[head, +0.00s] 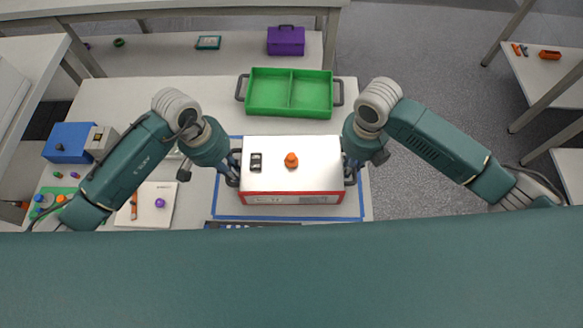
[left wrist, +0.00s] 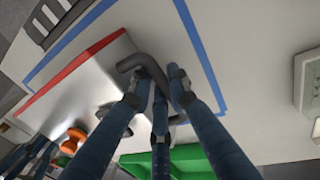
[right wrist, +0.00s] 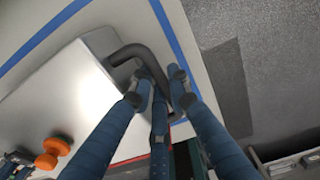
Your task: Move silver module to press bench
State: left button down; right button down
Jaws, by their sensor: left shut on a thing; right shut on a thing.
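The silver module (head: 320,172) is a box with a silver top, a red front edge, an orange knob and a small black switch block. It lies within the blue tape outline (head: 364,207) on the table. My left gripper (head: 234,170) is shut on its left dark handle, which also shows in the left wrist view (left wrist: 132,62). My right gripper (head: 349,170) is shut on its right dark handle, seen in the right wrist view (right wrist: 125,54). Whether the module is lifted off the table I cannot tell. Which surface is the press bench I cannot tell.
A green two-part tray (head: 291,112) stands just behind the module. A blue box (head: 68,142) and a white board (head: 150,214) are at the left. A purple toolbox (head: 286,41) sits on a far bench. Grey floor is open at the right.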

pick_arm(q)
jog(key=shift+w+r, duration=0.15)
jog(key=shift+r, duration=0.05)
pick_arm(e)
jog(key=shift+w+r, duration=0.15)
jog(key=shift+r, duration=0.05)
